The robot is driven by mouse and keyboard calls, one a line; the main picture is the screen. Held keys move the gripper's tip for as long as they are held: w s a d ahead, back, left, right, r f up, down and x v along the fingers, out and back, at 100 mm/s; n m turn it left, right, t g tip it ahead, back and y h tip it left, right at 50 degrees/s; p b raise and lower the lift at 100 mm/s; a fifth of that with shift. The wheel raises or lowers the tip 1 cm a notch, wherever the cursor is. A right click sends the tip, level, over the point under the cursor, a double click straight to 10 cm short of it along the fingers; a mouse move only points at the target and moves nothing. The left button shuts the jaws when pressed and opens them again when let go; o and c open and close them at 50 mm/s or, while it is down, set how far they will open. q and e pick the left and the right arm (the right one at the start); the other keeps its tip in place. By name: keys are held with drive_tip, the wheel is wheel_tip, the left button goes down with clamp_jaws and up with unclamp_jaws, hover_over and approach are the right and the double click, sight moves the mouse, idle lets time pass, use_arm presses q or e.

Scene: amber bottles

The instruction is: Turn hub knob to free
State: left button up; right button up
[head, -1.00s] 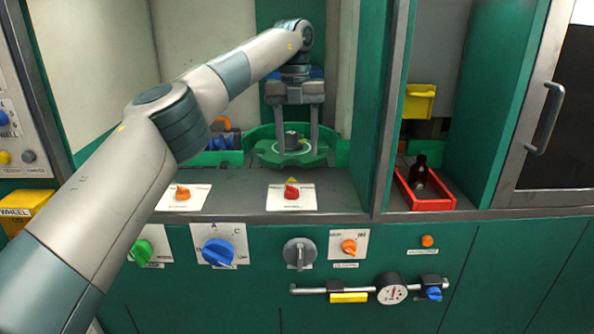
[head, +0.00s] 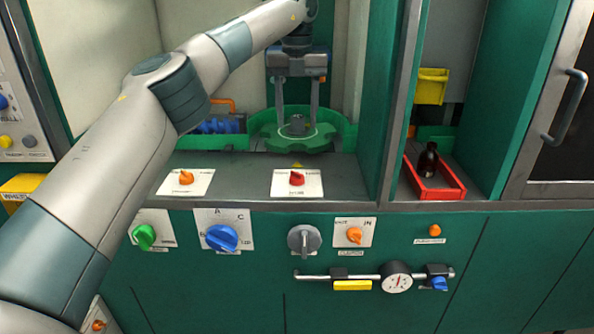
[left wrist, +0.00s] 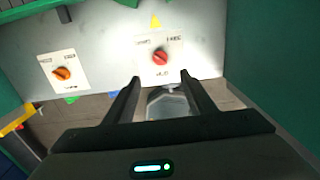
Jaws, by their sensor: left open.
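The red knob (head: 297,179) sits on a white label plate on the grey ledge, in front of the green notched wheel (head: 268,141). It shows in the left wrist view (left wrist: 160,57) too; its label seems to read HUB, the small print is blurred. My left gripper (head: 297,131) is open and points down over the wheel, its fingers either side of the grey centre piece (head: 297,121). I cannot tell whether they touch it. In the left wrist view the open fingers (left wrist: 160,80) lie just below the red knob's plate. My right gripper is not in view.
An orange knob (head: 186,177) sits left on the ledge. Green (head: 144,236), blue (head: 220,238) and grey (head: 304,239) knobs are on the front panel, with a gauge (head: 397,283) below. A dark bottle (head: 429,160) stands in a red tray (head: 441,193) behind a divider at right.

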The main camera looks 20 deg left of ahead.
use_arm(q)
hover_over(297, 177)
wheel_tip(297, 177, down, 6)
drive_tip(key=f, duration=0.3)
drive_tip(key=f+p, duration=0.1)
drive_tip(key=f, duration=0.2)
drive_tip(key=f+p, duration=0.1)
drive_tip(key=f, duration=0.2)
drive_tip(key=shift+w+a+f, duration=0.15)
drive_tip(key=shift+w+f, duration=0.05)
drive_tip(key=shift+w, duration=0.15)
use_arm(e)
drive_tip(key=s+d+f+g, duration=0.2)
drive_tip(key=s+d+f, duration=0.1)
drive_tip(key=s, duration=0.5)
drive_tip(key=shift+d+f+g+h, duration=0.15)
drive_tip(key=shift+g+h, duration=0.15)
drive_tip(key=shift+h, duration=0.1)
use_arm(q)
drive_tip(key=c, duration=1)
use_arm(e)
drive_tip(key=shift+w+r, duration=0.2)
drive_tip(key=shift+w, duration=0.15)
